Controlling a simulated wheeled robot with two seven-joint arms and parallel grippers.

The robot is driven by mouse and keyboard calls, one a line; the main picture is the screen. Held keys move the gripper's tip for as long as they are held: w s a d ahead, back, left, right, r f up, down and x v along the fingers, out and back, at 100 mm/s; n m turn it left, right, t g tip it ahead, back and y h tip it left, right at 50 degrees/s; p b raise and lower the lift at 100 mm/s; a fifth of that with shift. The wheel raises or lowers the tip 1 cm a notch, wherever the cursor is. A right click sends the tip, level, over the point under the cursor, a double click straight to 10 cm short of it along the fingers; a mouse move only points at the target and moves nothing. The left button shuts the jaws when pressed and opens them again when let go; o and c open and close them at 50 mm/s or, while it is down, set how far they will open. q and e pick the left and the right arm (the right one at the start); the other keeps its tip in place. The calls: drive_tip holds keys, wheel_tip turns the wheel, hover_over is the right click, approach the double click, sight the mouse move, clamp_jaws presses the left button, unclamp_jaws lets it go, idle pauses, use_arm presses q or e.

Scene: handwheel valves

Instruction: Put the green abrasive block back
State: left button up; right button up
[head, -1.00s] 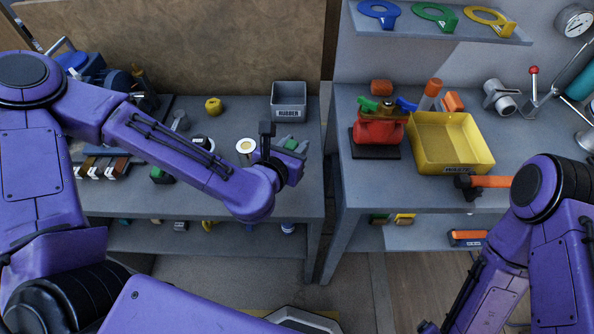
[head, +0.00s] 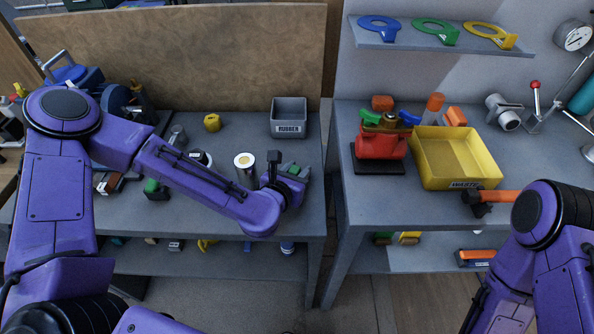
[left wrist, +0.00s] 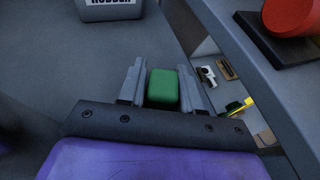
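The green abrasive block (left wrist: 163,88) sits between the two grey fingers of my left gripper (left wrist: 164,82) in the left wrist view. Both fingers lie close against its sides, and the gripper looks shut on it. In the head view my left gripper (head: 294,173) is over the front right part of the left bench, in front of the grey RUBBER bin (head: 289,120). Only a little green of the block shows there. My right arm comes in at the right edge; its gripper is out of the picture.
The left bench (head: 215,222) also holds a round tin (head: 245,165), a yellow nut-like part (head: 212,122) and a green-topped item (head: 152,187). A gap separates it from the right bench, which bears a red valve (head: 381,142) and a yellow WASTE bin (head: 455,160).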

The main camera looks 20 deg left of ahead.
use_arm(q)
drive_tip(key=shift+o, duration=1.3)
drive_tip(key=shift+r, duration=0.1)
drive_tip(key=shift+r, duration=0.2)
drive_tip(key=p+v, duration=0.1)
drive_tip(key=v, duration=0.5)
drive_tip(key=shift+s+r+p, duration=0.1)
drive_tip(key=shift+r+p, duration=0.15)
drive_tip(key=shift+p, duration=0.05)
drive_tip(key=p+v, duration=0.4)
drive_tip(key=p, duration=0.4)
drive_tip(key=shift+r, duration=0.2)
drive_tip(key=shift+s+a+p, duration=0.2)
drive_tip(key=shift+s+p, duration=0.2)
drive_tip(key=shift+s, duration=0.3)
drive_tip(key=shift+s+f, duration=0.1)
drive_tip(key=shift+f, duration=0.05)
